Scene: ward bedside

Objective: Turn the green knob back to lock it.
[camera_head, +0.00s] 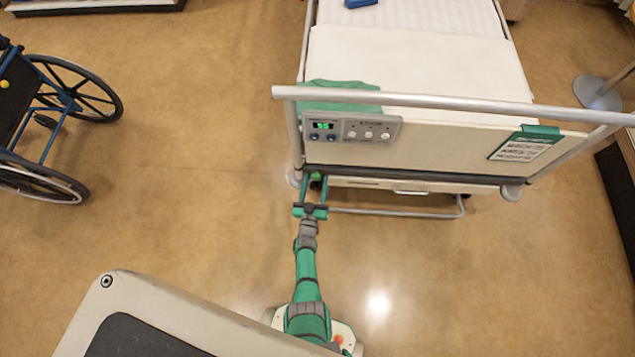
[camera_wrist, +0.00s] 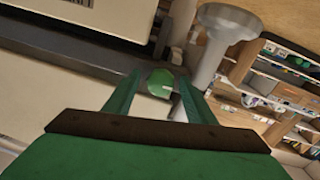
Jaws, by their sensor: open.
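The green knob (camera_wrist: 160,83) shows in the wrist view as a small round piece with a paler patch on its lower part. It lies between the two green fingers of my gripper (camera_wrist: 159,77), near their tips. My gripper is open, with a gap visible on both sides of the knob. I cannot tell whether the fingertips reach past it or stop just short. In the head view my gripper (camera_head: 315,181) is under the left end of the bed's footboard (camera_head: 440,155), and the knob cannot be clearly made out there.
A grey post (camera_wrist: 205,65) stands close by the right finger in the wrist view. A control panel (camera_head: 350,129) and a green-topped card (camera_head: 525,145) hang on the footboard. A low metal bar (camera_head: 400,213) runs below. A wheelchair (camera_head: 50,110) stands left; the floor between is clear.

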